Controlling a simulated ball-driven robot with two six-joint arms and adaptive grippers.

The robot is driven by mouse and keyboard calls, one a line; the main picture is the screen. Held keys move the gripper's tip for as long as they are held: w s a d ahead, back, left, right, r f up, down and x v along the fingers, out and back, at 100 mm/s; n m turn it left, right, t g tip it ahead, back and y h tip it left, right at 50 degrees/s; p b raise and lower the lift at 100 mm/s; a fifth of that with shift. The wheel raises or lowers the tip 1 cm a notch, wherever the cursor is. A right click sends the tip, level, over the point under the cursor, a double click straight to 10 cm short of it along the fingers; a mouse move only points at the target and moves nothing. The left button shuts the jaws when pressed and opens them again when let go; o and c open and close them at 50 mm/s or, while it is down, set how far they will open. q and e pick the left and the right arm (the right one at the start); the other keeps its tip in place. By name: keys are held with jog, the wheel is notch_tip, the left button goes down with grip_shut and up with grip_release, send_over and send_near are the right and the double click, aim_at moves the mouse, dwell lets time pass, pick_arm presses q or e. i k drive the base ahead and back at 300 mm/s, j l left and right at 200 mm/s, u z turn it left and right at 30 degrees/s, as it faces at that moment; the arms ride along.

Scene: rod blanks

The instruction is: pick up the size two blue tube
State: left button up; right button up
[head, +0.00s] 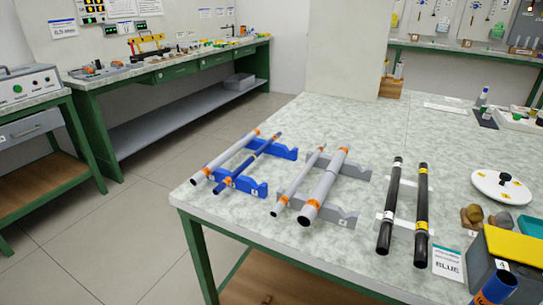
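A blue tube (247,163) with orange bands lies slanted on a blue rack (283,150) at the left of the near table. A grey tube (222,160) with orange bands lies beside it on the same rack. Another blue cylinder (503,283) with an orange band shows at the bottom right corner, cut off by the frame, so its lower part and support are hidden. Size marks on the tubes are too small to read. Neither of my grippers shows in the head view.
A grey rack (350,216) holds a thin and a thick grey tube. Two black tubes (390,205) lie right of it. A "BLUE" card (448,263), a yellow-topped box (512,244) and a white disc (500,187) are at the right. The table's back middle is clear.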

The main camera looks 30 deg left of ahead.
aim_at(235, 174)
jog(key=j+z, duration=0.1)
jog(key=z, duration=0.6)
jog(key=j+z, duration=0.15)
jog(key=z, duration=0.2)
jog(key=k+j+z, duration=0.35)
jog(key=j, duration=0.15)
jog(key=k+j+z, duration=0.15)
jog(key=j+z, duration=0.2)
jog(key=k+j+z, duration=0.35)
jog(key=j, duration=0.15)
